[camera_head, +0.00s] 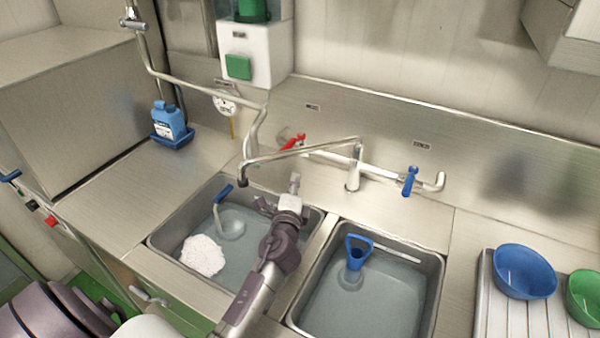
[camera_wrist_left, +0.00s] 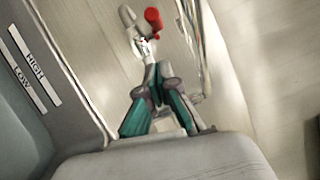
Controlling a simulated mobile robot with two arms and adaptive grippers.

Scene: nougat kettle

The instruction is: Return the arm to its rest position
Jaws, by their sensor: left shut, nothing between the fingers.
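My left arm (camera_head: 262,282) reaches up from the bottom middle of the head view. My left gripper (camera_head: 294,184) is over the back right of the left sink, just in front of the wall pipe with the red tap handle (camera_head: 294,141). In the left wrist view my gripper (camera_wrist_left: 151,72) has its fingers drawn together with nothing between them. The red handle (camera_wrist_left: 153,19) shows beyond the fingertips there; I cannot tell whether they touch the pipe. My right gripper is not in view.
The right sink (camera_head: 438,290) has another blue-handled piece (camera_head: 357,252). The swivel spout (camera_head: 300,152) crosses behind my gripper. Blue (camera_head: 525,270) and green bowls (camera_head: 584,297) stand right.

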